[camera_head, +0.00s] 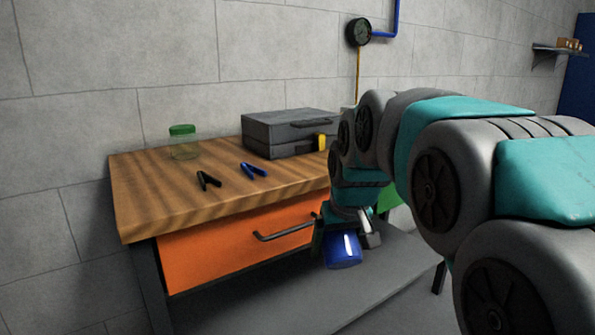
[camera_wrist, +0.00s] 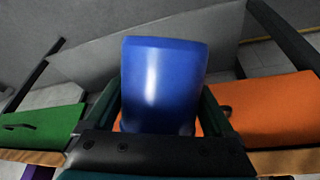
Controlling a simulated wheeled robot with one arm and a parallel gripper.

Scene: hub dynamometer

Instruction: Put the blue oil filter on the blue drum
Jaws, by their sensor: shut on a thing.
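The blue oil filter (camera_head: 343,251) is a short blue cylinder with a white highlight. It fills the middle of the wrist view (camera_wrist: 163,85). My gripper (camera_head: 342,238) is shut on it, with one finger on each side, and holds it in front of the workbench, below the level of its top. The filter hangs clear above the grey lower shelf. Its upper end is hidden by my gripper in the head view. No blue drum can be made out for certain in either view.
The wooden workbench (camera_head: 140,190) has an orange drawer (camera_head: 215,258) with a protruding handle, close to my gripper. On top are a grey case (camera_head: 285,135), a green-lidded jar (camera_head: 183,142), black pliers (camera_head: 207,181) and blue pliers (camera_head: 254,170). A green panel (camera_wrist: 40,127) shows at left.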

